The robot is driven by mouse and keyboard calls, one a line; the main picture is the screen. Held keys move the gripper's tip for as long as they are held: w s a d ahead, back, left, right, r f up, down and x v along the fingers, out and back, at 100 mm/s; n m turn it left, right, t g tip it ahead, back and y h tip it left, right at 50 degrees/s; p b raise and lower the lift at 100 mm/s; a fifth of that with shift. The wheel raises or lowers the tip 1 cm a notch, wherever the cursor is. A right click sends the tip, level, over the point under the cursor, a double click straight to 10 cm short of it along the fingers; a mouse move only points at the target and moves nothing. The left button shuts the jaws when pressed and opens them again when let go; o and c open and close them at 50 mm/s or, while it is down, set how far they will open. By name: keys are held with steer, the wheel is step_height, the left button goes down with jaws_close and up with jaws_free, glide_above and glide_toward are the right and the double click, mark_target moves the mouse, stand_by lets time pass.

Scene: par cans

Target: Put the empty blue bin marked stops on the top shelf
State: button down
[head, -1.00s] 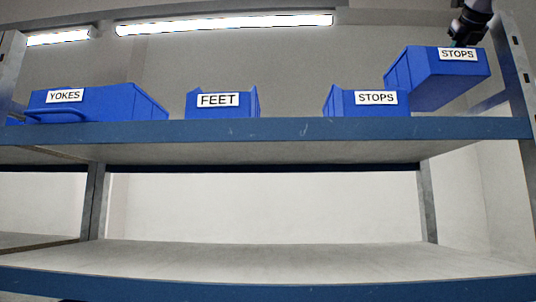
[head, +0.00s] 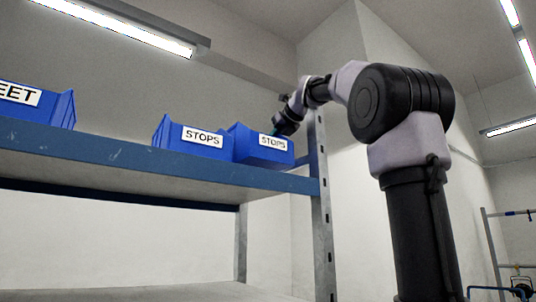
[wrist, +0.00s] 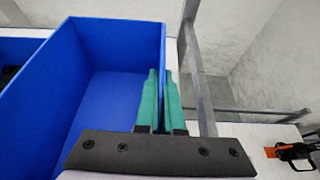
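The blue bin marked STOPS (head: 262,152) is at the right end of the top shelf (head: 130,155), close beside another blue bin marked STOPS (head: 195,147). It looks level and at the height of the shelf surface; its underside is hidden, so full contact cannot be told. In the wrist view the held bin (wrist: 105,95) is empty inside. My gripper (wrist: 161,75) has its teal fingers on either side of the bin's right wall, closed on it. In the head view my gripper (head: 281,128) is at the bin's upper right rim, partly hidden.
A blue bin marked FEET (head: 40,105) stands further left on the shelf, with free room between. A metal upright (head: 320,225) stands just right of the held bin. In the wrist view, dark contents (wrist: 8,74) show at the left edge and a black-and-orange object (wrist: 292,152) lies at lower right.

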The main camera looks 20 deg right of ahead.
steer(key=shift+f, duration=1.8)
steer(key=c, duration=1)
jaws_free()
steer(key=shift+c, duration=0.2)
steer(key=shift+s+d+r, duration=0.1)
steer(key=shift+s+r, duration=0.1)
steer(key=shift+s, duration=0.1)
steer(key=v, duration=1.1)
steer(key=shift+s, duration=0.2)
